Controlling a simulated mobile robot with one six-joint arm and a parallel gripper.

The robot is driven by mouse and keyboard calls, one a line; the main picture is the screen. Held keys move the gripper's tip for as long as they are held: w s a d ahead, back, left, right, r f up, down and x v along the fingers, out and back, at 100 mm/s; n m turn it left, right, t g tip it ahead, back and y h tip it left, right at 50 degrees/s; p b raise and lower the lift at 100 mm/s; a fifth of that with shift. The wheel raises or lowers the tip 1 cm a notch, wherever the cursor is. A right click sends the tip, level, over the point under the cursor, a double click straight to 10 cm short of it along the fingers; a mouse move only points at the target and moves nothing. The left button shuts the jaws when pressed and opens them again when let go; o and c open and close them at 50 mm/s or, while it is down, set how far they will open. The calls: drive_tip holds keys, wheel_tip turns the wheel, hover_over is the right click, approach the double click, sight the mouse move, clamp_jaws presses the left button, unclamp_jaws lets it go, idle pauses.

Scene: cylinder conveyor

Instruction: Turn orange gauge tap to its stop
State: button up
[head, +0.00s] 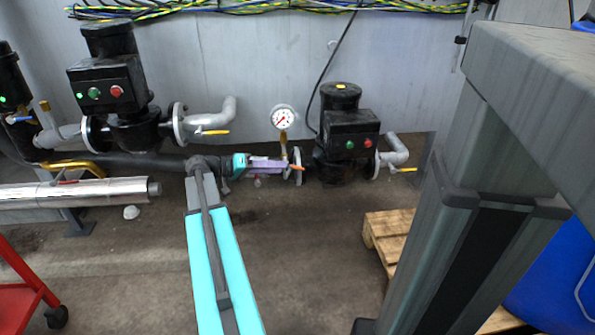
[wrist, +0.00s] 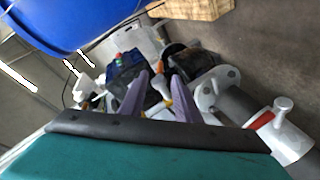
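The orange gauge tap (head: 298,167) is a small lever below the round white pressure gauge (head: 283,118), on the dark pipe in the head view. My gripper (head: 284,165), with purple fingers, reaches in from the left at tap height, its tips close to the lever. In the wrist view my gripper's two purple fingers (wrist: 160,82) stand apart. A small yellow-orange part (wrist: 158,84) shows in the gap between them; I cannot tell whether it is the lever or the brass gauge stem. I cannot tell whether either finger touches the tap.
Black pumps (head: 341,135) stand on both sides along the wall. Yellow-handled valves (head: 213,132) sit on the pipes. A wooden pallet (head: 388,232) and a blue drum (head: 548,275) are at the right. A red cart (head: 25,290) is at the lower left.

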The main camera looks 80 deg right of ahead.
sight(298, 167)
drive_tip(key=b+x, duration=0.2)
drive_tip(key=x, duration=0.6)
drive_tip(key=shift+s+d+b, duration=0.1)
drive_tip(key=shift+d+b, duration=0.05)
drive_tip(key=shift+b, duration=0.15)
clamp_jaws()
